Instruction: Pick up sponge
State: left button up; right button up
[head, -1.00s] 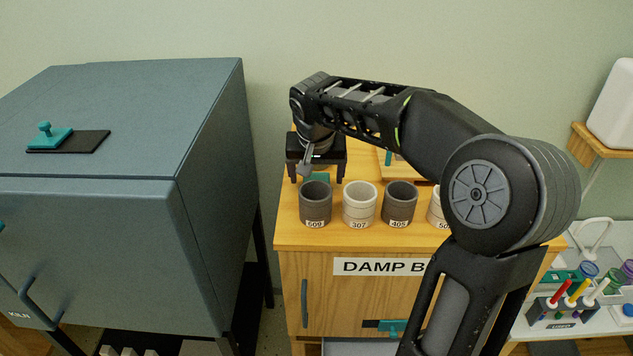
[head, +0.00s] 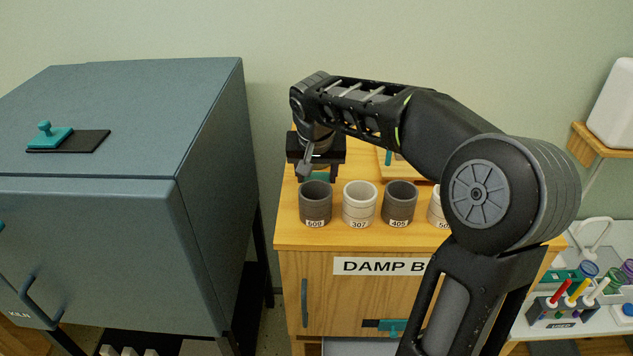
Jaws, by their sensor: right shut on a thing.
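My right gripper (head: 317,172) points down over the back left of the wooden cabinet top, just behind the dark cup labelled 509. Its fingers are shut on a small teal block, apparently the sponge (head: 318,177). Only a strip of the sponge shows between the fingers; the gripper and the cup hide the rest. I cannot tell whether it still touches the cabinet top. My left gripper is not in view.
A row of cups, including a white one (head: 360,204) and a dark one (head: 399,203), stands close in front of the gripper. A grey kiln (head: 120,250) stands left. My right arm hides part of the cabinet (head: 345,300). A marker holder (head: 562,312) is at right.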

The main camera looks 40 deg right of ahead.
aim_at(317, 178)
jog(key=shift+c, duration=0.5)
notch_tip(317, 178, up, 10)
dwell(0.3)
dwell(0.3)
